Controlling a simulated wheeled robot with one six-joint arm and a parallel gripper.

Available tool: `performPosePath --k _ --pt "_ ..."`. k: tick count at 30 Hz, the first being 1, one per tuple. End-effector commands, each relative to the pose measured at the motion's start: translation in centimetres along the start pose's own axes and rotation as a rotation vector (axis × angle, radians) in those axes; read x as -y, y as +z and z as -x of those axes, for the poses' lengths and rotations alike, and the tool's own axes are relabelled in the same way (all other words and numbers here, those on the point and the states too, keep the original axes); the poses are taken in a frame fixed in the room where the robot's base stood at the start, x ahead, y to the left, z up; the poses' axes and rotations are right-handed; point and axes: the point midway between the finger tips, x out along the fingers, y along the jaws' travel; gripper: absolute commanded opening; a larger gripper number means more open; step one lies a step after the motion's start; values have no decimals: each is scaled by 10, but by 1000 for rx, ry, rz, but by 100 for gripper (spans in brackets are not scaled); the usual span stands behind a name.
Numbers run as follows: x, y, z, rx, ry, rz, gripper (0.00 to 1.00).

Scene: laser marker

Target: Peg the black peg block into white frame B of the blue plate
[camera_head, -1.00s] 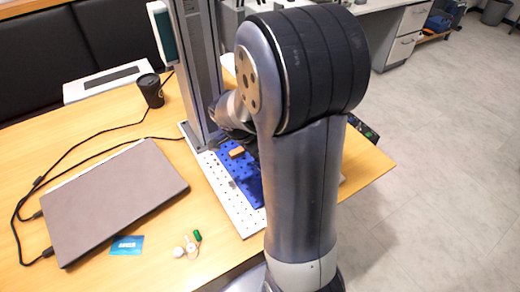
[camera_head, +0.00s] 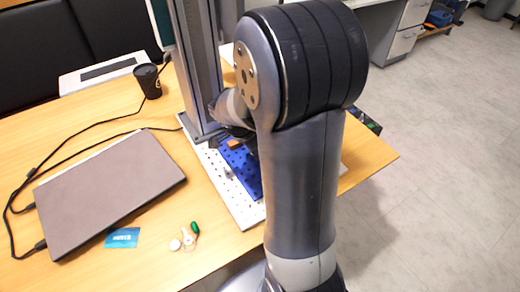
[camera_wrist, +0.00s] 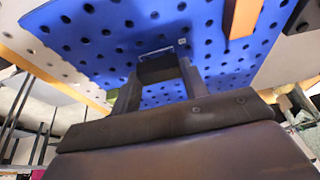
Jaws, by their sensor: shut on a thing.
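The blue plate (camera_head: 247,172) with rows of holes lies under my arm, and it fills much of the wrist view (camera_wrist: 100,40). My gripper (camera_wrist: 158,78) is shut on the black peg block (camera_wrist: 160,70), which sits between the fingertips over the plate. A thin white frame outline (camera_wrist: 163,50) with a small label beside it shows just beyond the block. The block covers part of this outline, and I cannot read the letter. Whether the block touches the plate is unclear. In the head view my arm hides the gripper tips and the block.
An orange block (camera_wrist: 243,18) lies on the plate, right of the gripper in the wrist view. The plate rests on a white perforated board (camera_head: 240,205) beside a tall metal column (camera_head: 193,70). A laptop (camera_head: 110,190), cup (camera_head: 148,82) and small items (camera_head: 188,238) are on the table.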

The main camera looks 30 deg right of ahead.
Motion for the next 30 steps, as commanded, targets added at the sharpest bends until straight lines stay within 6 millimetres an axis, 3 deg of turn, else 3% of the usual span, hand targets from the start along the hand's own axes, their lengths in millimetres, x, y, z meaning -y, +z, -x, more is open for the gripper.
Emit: performPosePath --k 27,28,30 --pt "0 4 -11 0 -1 0 18" --pt "0 4 -10 0 -1 0 45" --pt "0 4 -10 0 0 0 51"
